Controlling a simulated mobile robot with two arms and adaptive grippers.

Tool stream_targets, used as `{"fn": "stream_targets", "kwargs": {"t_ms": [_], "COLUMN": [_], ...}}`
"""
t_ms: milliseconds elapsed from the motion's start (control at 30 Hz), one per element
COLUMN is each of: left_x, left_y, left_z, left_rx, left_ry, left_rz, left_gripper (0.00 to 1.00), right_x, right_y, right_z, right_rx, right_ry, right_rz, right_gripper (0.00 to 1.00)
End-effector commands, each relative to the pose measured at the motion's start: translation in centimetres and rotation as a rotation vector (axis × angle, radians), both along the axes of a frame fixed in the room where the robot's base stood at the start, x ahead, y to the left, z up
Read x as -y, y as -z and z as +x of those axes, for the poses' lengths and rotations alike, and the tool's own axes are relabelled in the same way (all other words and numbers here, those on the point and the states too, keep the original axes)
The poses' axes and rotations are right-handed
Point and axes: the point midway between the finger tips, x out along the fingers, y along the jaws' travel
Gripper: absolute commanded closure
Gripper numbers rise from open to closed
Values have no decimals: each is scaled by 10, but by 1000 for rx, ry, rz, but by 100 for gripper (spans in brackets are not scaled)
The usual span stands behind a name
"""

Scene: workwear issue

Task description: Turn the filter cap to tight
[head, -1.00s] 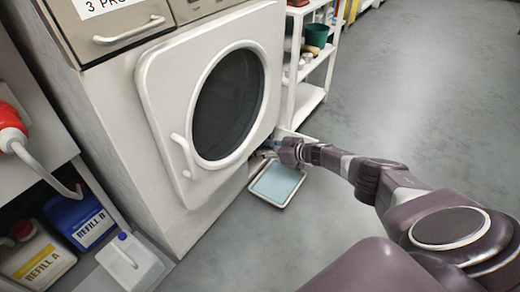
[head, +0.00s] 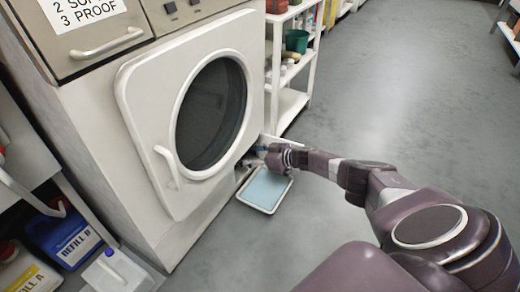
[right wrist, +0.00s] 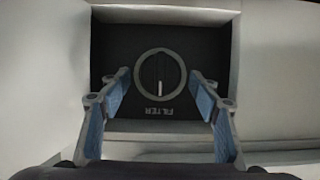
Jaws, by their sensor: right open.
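The filter cap (right wrist: 160,72) shows in the right wrist view as a round dark disc with a grey ring, set in a dark recess. Its ridge stands vertical in the picture, with a pale mark at the lower end, above upside-down lettering that reads FILTER. My right gripper (right wrist: 160,98) is open, one blue-padded finger on each side of the cap, apart from it. In the head view my right gripper (head: 262,151) is at the low front corner of the washing machine (head: 140,120), where the cap is hidden. My left gripper is not in view.
A shallow tray with a light blue inside (head: 264,190) lies on the floor below my right gripper. A white shelf rack (head: 292,100) stands beyond the machine. Refill jugs (head: 68,240) stand at the lower left.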

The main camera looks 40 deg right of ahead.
Motion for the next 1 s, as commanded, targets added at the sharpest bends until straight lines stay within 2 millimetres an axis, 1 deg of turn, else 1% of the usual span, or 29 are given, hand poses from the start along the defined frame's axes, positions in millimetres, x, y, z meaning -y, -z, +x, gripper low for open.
{"fn": "stream_targets", "kwargs": {"t_ms": [267, 500, 700, 833, 1000], "left_x": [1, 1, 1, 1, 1], "left_y": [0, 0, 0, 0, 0], "left_z": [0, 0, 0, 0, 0], "left_rx": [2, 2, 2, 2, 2], "left_ry": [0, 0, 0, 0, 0], "left_rz": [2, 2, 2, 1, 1], "left_gripper": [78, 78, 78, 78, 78], "right_x": [11, 26, 36, 39, 40], "right_y": [-11, -25, -37, -41, -44], "right_z": [-26, -61, -86, -94, -97], "right_rx": [-3, -5, -4, -3, -1], "right_ry": [-2, 0, 0, 0, 0], "right_rz": [-3, -3, -2, 0, -1], "right_gripper": [43, 43, 43, 43, 43]}}
